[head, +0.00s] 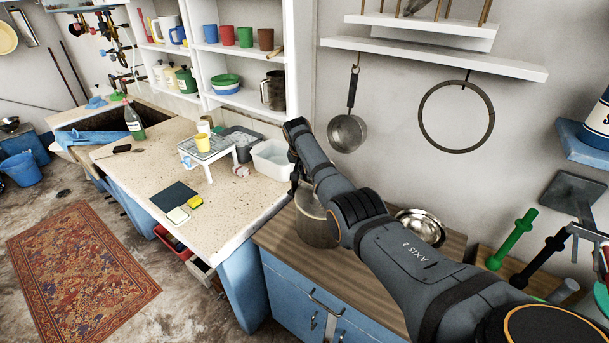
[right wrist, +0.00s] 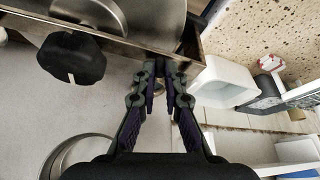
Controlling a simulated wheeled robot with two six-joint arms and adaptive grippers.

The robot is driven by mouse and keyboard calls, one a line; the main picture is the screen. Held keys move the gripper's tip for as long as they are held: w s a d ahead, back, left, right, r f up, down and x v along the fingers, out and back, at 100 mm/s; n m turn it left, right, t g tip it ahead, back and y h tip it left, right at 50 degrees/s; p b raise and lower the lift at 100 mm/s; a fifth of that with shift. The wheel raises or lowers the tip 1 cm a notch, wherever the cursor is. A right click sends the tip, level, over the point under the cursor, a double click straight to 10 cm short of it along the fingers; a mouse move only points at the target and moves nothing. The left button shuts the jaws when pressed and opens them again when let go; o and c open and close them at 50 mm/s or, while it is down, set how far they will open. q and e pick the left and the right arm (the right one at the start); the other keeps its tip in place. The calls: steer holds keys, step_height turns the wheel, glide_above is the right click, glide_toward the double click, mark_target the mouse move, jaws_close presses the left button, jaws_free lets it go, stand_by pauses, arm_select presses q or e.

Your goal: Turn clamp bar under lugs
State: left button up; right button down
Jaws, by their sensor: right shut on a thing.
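A steel pot (head: 315,226) stands on the wooden top at the wall, partly hidden behind my right arm. In the right wrist view a long metal bar (right wrist: 130,48), which looks like the clamp bar, runs across the top left, with a black knob (right wrist: 72,60) at its side. My right gripper (right wrist: 165,72) has its fingertips at the bar's right end and is shut on it. In the head view the right gripper (head: 296,180) is small and dark above the pot. The lugs cannot be made out. My left gripper is not in view.
A white tub (head: 272,158) stands on the speckled counter left of the pot. A steel bowl (head: 421,227) is to the right, partly behind my arm. A hanging pan (head: 347,132) and a metal ring (head: 457,150) are on the wall. A green-handled tool (head: 512,238) stands at right.

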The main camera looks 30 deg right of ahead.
steer(key=c, duration=1.4)
jaws_free()
steer(key=v, duration=1.2)
steer(key=shift+s+f, duration=0.1)
